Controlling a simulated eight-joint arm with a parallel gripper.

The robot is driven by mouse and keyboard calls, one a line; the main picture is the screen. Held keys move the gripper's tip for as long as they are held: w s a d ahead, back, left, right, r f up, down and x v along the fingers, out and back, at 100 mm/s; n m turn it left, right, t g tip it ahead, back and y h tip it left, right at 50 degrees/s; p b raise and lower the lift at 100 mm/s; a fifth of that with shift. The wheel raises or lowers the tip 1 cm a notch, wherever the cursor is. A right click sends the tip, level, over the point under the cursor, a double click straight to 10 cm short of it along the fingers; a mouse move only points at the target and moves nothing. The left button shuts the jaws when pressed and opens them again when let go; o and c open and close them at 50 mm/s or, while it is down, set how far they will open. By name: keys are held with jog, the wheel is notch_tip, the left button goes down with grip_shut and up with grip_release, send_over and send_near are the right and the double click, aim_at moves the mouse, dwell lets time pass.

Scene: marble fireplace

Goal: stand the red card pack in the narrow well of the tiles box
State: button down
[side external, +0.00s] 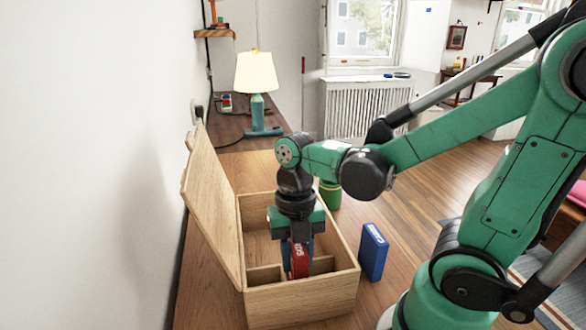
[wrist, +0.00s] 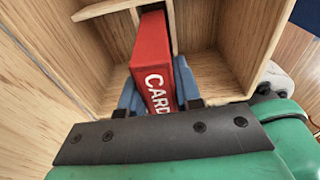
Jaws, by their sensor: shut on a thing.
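The red card pack (side external: 300,262) is held upright in my gripper (side external: 299,268), low inside the tiles box (side external: 300,300). In the wrist view the pack (wrist: 152,50) shows its white lettering, and my gripper's blue fingers (wrist: 156,88) close on its two sides. The wooden box is open, its lid (side external: 212,200) tilted back on the left. Thin wooden dividers (wrist: 106,8) split its inside, and the pack's far end is close to them. The pack's lower end is hidden, so I cannot tell whether it is in the narrow well or touches the floor.
A blue card pack (side external: 373,252) stands on the table just right of the box. A green can (side external: 330,194) stands behind the box, partly behind my arm. A lamp (side external: 257,90) stands farther back. A white wall borders the left side.

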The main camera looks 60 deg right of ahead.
jog(key=shift+f, duration=0.7)
dwell(0.5)
jog(key=shift+f, duration=0.4)
jog(key=shift+f, duration=0.15)
jog(key=c, duration=0.5)
grip_release()
jog(key=shift+c, duration=0.2)
jog(key=shift+r, duration=4.5)
